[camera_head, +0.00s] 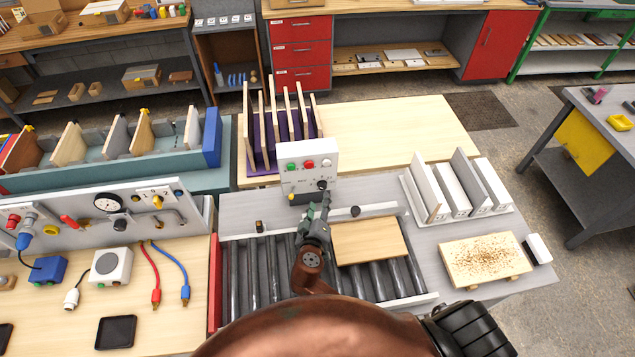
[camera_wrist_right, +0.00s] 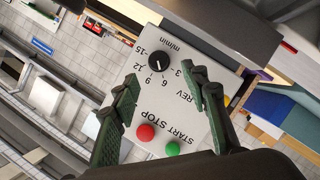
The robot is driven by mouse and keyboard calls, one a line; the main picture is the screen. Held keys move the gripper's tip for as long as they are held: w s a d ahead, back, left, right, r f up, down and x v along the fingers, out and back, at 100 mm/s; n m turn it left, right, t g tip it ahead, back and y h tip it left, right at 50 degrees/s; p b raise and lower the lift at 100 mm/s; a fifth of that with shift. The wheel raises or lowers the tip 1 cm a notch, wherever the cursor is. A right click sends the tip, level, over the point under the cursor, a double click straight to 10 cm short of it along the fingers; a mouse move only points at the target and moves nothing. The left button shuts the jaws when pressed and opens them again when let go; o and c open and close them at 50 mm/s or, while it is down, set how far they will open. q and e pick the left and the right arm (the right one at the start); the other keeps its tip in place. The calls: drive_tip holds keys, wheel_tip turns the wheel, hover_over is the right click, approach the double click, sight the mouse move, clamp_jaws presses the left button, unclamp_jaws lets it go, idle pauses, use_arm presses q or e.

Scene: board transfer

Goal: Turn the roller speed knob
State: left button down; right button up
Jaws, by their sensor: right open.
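The white control box (camera_head: 296,154) stands behind the roller conveyor in the head view. Its black round speed knob (camera_head: 322,185) is low on the panel's right side. In the right wrist view the knob (camera_wrist_right: 160,61) sits inside a ring of numbers marked m/min. A pale pointer line shows on it, near the 6 and 9. My right gripper (camera_head: 324,203) is just in front of the panel. In the right wrist view the right gripper (camera_wrist_right: 166,78) is open, its fingers spread either side of the knob and apart from it. My left gripper is not in view.
The panel also carries a green START button (camera_wrist_right: 172,149) and a red STOP button (camera_wrist_right: 145,132). A wooden board (camera_head: 370,240) lies on the rollers (camera_head: 263,275). A purple rack (camera_head: 262,158) of upright boards stands behind; a white slotted rack (camera_head: 432,211) is at right.

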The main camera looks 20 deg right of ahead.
sight(323, 189)
drive_tip(key=p+x, duration=0.1)
drive_tip(key=x, duration=0.4)
drive_tip(key=shift+r, duration=0.2)
drive_tip(key=shift+x, duration=1.05)
drive_tip(key=shift+f, duration=0.1)
drive_tip(key=c, duration=0.6)
clamp_jaws()
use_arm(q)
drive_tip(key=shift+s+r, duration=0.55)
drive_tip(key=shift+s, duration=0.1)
use_arm(e)
drive_tip(key=shift+s, duration=0.1)
